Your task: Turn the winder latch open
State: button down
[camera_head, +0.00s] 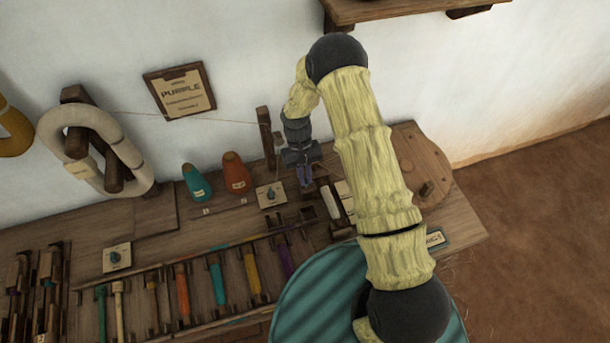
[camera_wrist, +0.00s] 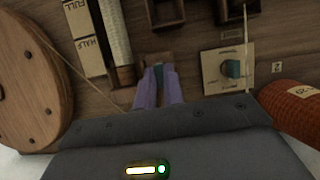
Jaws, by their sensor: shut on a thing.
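My gripper (camera_wrist: 160,75) points down at the winder. In the head view my gripper (camera_head: 305,176) is left of the white bobbin (camera_head: 330,201), and the latch is too small to make out.
A cream plate with a teal knob (camera_wrist: 232,68) is right of the fingers. A wooden wheel (camera_wrist: 28,85) is left, beside a FULL/HALF gauge (camera_wrist: 80,30). An orange cone (camera_head: 236,172) and a teal cone (camera_head: 196,182) stand nearby. A thin post (camera_head: 266,135) rises behind my gripper.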

jog(key=c, duration=1.5)
grip_release()
jog(key=shift+r, duration=0.1)
jog(key=b+v, duration=0.1)
jog(key=v, duration=1)
jog(key=shift+w+r, duration=0.25)
jog(key=shift+r, duration=0.1)
jog(key=shift+a, duration=0.1)
